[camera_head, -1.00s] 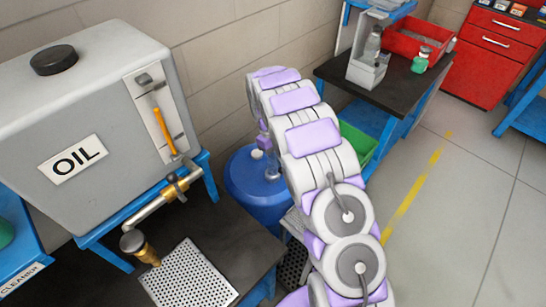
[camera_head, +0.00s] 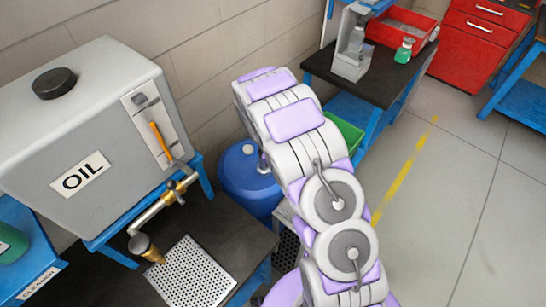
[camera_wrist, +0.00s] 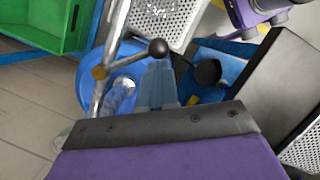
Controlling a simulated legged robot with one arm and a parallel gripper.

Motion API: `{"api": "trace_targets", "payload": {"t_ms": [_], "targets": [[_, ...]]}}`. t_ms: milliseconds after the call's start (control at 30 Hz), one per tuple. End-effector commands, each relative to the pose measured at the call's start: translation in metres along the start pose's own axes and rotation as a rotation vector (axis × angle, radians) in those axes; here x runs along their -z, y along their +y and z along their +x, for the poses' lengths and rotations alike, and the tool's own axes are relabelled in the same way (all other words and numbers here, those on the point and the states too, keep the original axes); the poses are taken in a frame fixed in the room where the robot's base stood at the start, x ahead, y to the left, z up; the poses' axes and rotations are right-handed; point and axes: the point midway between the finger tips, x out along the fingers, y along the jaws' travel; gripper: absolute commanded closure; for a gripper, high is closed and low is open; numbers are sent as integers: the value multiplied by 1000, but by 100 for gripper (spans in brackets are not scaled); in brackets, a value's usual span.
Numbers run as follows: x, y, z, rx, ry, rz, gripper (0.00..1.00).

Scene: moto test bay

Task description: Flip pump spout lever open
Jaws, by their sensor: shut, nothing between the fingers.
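A metal pump pipe (camera_wrist: 112,45) with a brass fitting (camera_wrist: 99,72) stands over a blue drum (camera_wrist: 88,92) in the wrist view. A thin lever with a black ball knob (camera_wrist: 158,47) reaches right from the pipe. My gripper (camera_wrist: 157,70) is shut and empty, its fingertips just below the knob in the picture; I cannot tell whether they touch. In the head view the blue drum (camera_head: 247,178) stands behind my arm, which hides most of the pump and my gripper.
A grey oil tank (camera_head: 90,130) with a brass tap (camera_head: 172,193) stands left, a perforated tray (camera_head: 190,278) in front of it. A green crate (camera_wrist: 40,22) lies beside the drum. The floor at right is open.

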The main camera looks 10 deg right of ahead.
Motion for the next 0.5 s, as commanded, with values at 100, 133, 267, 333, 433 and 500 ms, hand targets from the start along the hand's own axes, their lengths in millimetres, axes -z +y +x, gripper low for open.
{"api": "trace_targets", "payload": {"t_ms": [100, 133, 267, 333, 433, 500], "targets": [[-10, -4, -1, -27, -4, -106, 100], [-12, -4, -1, -35, -4, -133, 100], [-22, -5, 3, -70, -4, -251, 100], [-27, -4, 4, -91, -3, -314, 100], [-34, -2, 6, -122, -2, -402, 100], [-39, -1, 8, -138, -3, -461, 100]]}}
